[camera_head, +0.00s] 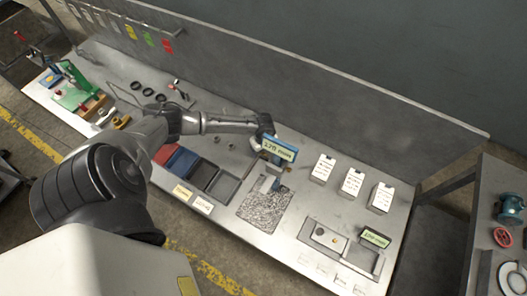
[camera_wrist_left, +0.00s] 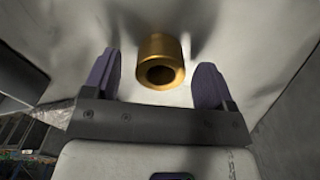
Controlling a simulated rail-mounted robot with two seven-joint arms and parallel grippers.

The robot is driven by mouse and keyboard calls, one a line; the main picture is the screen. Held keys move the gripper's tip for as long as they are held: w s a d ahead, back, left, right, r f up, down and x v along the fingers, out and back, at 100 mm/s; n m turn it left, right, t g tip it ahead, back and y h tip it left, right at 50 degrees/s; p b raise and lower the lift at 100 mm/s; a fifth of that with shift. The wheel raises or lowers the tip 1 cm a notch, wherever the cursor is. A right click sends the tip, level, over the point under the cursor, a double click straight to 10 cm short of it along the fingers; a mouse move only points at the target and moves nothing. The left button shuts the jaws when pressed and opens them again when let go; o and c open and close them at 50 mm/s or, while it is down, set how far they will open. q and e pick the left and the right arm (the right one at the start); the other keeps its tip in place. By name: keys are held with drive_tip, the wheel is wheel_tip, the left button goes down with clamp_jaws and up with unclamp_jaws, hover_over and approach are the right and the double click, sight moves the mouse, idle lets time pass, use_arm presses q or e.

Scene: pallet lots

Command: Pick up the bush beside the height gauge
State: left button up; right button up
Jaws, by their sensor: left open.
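A brass-coloured bush (camera_wrist_left: 162,62) with a dark round bore shows in the left wrist view, on a pale surface. My left gripper (camera_wrist_left: 158,74) is open, with one purple-grey finger on each side of the bush; gaps show on both sides. In the head view, my left gripper (camera_head: 262,136) is at the blue height gauge with its green display (camera_head: 279,149). I cannot make out the bush in the head view; the gripper and gauge probably hide it. My right gripper is not in view.
A speckled plate (camera_head: 264,209) lies in front of the gauge. Dark trays (camera_head: 223,185) stand to its left, white labelled boxes (camera_head: 352,183) to its right. A scale with a green display (camera_head: 375,238) is at the lower right. A grey back panel (camera_head: 340,95) rises behind the bench.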

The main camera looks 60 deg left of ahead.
use_arm(q)
drive_tip(key=shift+f, duration=0.3)
drive_tip(key=c, duration=1)
drive_tip(key=shift+c, duration=0.5)
drive_tip(key=shift+r, duration=0.15)
